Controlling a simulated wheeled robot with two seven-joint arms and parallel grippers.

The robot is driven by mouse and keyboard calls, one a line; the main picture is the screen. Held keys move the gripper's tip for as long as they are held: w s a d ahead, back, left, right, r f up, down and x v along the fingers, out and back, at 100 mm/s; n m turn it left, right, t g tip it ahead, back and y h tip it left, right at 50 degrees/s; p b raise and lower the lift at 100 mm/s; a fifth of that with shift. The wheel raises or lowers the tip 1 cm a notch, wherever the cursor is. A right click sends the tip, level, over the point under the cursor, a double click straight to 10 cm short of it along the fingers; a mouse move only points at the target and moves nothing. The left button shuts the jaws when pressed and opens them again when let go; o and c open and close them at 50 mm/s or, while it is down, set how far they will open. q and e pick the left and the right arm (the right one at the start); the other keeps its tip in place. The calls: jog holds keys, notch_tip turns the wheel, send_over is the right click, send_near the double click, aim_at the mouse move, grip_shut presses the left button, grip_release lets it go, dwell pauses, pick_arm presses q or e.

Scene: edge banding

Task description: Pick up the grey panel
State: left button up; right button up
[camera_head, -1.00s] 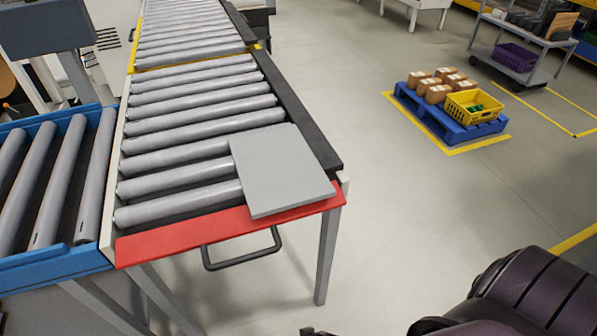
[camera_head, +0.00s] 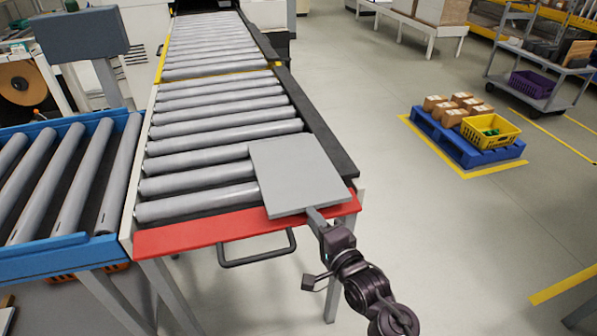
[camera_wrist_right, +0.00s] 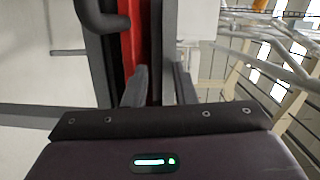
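The grey panel (camera_head: 297,172) is a flat, square plate lying on the front right end of the roller conveyor, partly over the red end bar (camera_head: 205,232). Contact is unclear. My left gripper is not in view.
A black handle (camera_head: 257,248) hangs below the red bar. A blue-framed roller conveyor (camera_head: 60,262) joins at the left. A blue pallet (camera_head: 462,147) with cartons and a yellow crate (camera_head: 477,132) stands on the floor at right.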

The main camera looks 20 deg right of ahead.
aim_at(298, 195)
jog(key=shift+m+t, duration=0.3)
jog(key=shift+m, duration=0.2)
jog(key=x, duration=0.2)
jog(key=p+x, duration=0.1)
jog(key=x, duration=0.5)
jog(key=shift+a+r, duration=0.2)
jog(key=shift+r, duration=0.2)
jog(key=shift+s, duration=0.1)
grip_shut()
jog(key=shift+r, duration=0.15)
